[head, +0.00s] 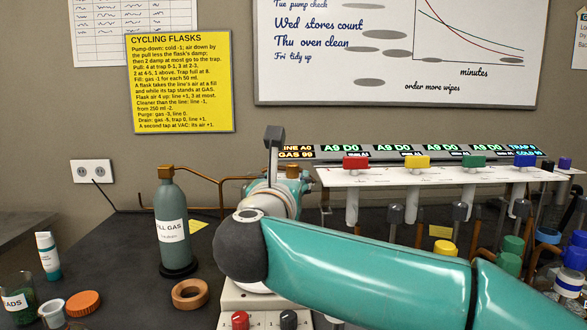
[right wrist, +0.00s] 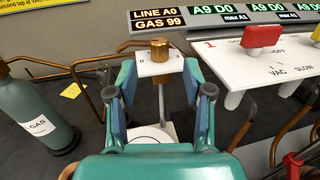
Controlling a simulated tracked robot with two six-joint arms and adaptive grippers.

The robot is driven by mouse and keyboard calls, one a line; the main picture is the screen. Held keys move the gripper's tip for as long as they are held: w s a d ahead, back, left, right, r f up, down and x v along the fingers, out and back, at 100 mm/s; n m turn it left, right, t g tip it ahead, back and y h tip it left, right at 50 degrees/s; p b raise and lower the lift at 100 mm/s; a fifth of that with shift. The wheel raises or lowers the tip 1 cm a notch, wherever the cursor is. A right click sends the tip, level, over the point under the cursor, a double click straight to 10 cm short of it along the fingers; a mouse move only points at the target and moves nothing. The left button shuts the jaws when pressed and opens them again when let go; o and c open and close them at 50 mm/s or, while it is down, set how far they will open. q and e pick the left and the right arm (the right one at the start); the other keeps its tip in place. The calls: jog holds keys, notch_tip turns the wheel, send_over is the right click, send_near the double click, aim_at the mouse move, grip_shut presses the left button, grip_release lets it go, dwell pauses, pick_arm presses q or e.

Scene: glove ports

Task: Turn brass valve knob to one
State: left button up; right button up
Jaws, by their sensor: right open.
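The brass valve knob (right wrist: 159,48) stands on a small white plate (right wrist: 146,68) in the right wrist view. A 0 is printed left of the knob; its pointer direction is not clear. My right gripper (right wrist: 159,75) is open, with one teal finger on each side of the plate's post. The knob shows just beyond and between the fingertips, not clasped. My left gripper is not in view.
A gas bottle (head: 172,225) stands left of my right gripper, with a copper pipe behind. A white manifold (head: 385,178) with coloured taps lies right. The display (right wrist: 162,21) reads LINE A0, GAS 99. A cork ring (head: 189,294) and small jars stand front left.

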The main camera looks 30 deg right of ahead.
aim_at(292, 171)
jog(key=x, duration=0.6)
jog(key=shift+w+p, duration=0.1)
jog(key=shift+p, duration=0.2)
